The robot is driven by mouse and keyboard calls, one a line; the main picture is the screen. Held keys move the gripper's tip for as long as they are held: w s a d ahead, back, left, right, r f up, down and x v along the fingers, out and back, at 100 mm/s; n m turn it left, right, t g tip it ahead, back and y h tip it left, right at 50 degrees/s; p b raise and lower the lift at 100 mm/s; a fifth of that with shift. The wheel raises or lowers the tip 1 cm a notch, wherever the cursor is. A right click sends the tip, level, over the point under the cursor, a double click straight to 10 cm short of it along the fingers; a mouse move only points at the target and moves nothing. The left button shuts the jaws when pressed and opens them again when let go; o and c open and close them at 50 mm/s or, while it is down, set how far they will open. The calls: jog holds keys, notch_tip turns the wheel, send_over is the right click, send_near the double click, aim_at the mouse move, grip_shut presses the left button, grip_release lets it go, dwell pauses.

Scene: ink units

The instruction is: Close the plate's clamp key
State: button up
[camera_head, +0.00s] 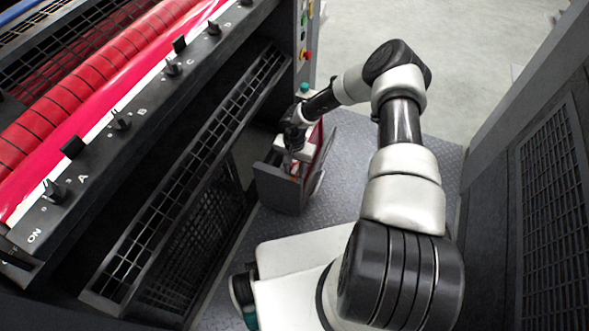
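The dark bar (137,112) along the press carries several black knobs and tabs beside the letters A, B, C and D, with "ON" at its near end. The knobs include one near A (55,191) and one near B (121,121). I cannot tell which is the clamp key. A magenta plate (95,98) lies along the roller behind the bar. My gripper (295,168) points down at a dark grey open box, right of the bar and away from the knobs. Its fingertips are small and partly hidden, so I cannot tell their opening.
The dark grey box (283,194) stands on the patterned floor plate (345,185), with a magenta panel (319,147) at its right side. A black grille guard (190,170) slopes below the bar. A grey machine wall (490,170) with a vent closes the right side.

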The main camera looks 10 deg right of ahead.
aim_at(295, 169)
jog(key=shift+r, duration=0.15)
notch_tip(295, 169, up, 17)
jog(key=p, duration=0.4)
jog(key=shift+r, duration=0.1)
